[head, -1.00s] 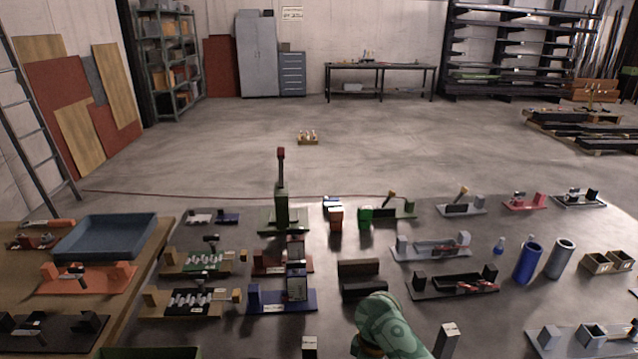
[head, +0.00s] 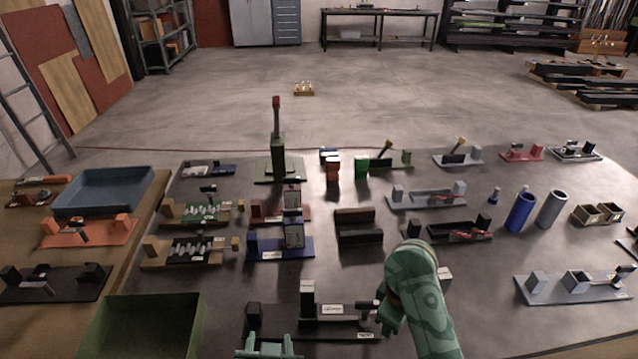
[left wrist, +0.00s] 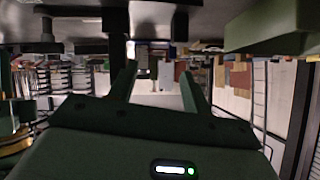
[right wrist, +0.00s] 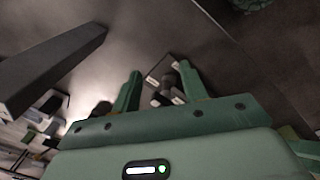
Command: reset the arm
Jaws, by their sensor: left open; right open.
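My left gripper (head: 268,344) shows at the bottom of the head view, its two green fingers apart. It is open with nothing between the fingers; its fingers also show spread in the left wrist view (left wrist: 157,78). My right arm comes in from the lower right of the head view, over the table by a dark fixture. The right gripper (right wrist: 160,80) is open in the right wrist view. A small dark and grey part shows behind its fingers there; I cannot tell its distance.
A dark fixture (head: 340,325) with upright blocks lies in front of my grippers. A green bin (head: 190,310) is at the lower left and a blue tray (head: 75,200) on the wooden table. Several fixtures and a tall green post (head: 278,155) stand farther back. Bare dark tabletop shows at centre right.

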